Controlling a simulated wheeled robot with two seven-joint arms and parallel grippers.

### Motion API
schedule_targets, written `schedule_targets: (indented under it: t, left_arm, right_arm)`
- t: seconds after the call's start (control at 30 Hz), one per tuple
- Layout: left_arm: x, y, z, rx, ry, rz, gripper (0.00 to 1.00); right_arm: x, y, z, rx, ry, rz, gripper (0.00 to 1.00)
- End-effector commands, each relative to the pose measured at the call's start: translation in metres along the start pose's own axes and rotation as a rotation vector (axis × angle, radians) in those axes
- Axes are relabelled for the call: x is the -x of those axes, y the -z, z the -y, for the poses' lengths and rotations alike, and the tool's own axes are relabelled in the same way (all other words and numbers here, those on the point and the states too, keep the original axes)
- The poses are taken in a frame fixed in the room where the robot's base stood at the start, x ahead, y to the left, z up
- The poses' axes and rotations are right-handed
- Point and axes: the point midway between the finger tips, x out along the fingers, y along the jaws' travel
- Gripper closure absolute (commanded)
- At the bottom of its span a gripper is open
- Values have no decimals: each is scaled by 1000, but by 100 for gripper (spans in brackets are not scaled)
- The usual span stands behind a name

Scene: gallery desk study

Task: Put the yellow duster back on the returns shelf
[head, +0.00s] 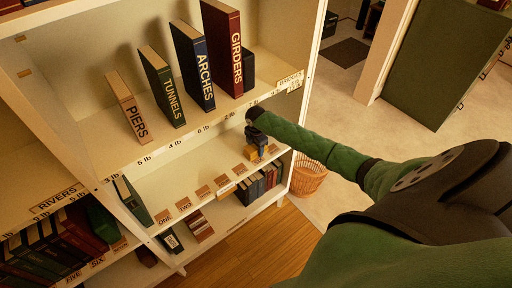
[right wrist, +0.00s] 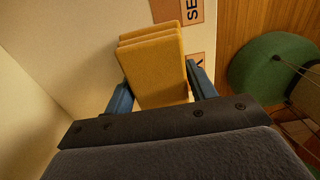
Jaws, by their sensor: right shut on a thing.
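The yellow duster (right wrist: 155,68) is a folded yellow block in the right wrist view, between the two blue fingers of my right gripper (right wrist: 160,90). The gripper is shut on it. In the head view my right gripper (head: 258,150) reaches into the bookcase at the right end of the middle shelf (head: 165,190), under the upper shelf edge. A bit of the duster (head: 251,154) shows there beneath the fingers. I cannot tell whether the duster touches the shelf. No label clearly reading returns is legible. My left gripper is not in view.
The upper shelf holds upright books, PIERS (head: 128,106), TUNNELS (head: 162,86), ARCHES (head: 193,66) and GIRDERS (head: 222,48). Several small tan labels (head: 203,192) line the middle shelf. Books stand below. A wicker basket (head: 307,176) stands on the floor right of the bookcase.

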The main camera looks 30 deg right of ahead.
Motion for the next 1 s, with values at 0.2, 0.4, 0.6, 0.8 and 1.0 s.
schedule_targets:
  t: [0.2, 0.4, 0.6, 0.8, 1.0]
  left_arm:
    - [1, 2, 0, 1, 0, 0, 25]
    - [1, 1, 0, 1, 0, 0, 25]
    - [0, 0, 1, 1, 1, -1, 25]
    - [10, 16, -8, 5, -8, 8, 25]
    - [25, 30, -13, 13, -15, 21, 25]
  right_arm:
    - [-2, 0, 0, 0, 0, 0, 28]
    - [-2, 0, 0, 0, 0, 0, 22]
    - [2, 0, 0, 0, -1, 0, 22]
    - [24, -1, -1, 1, -4, 1, 22]
    - [52, 0, 0, 1, -2, 1, 22]
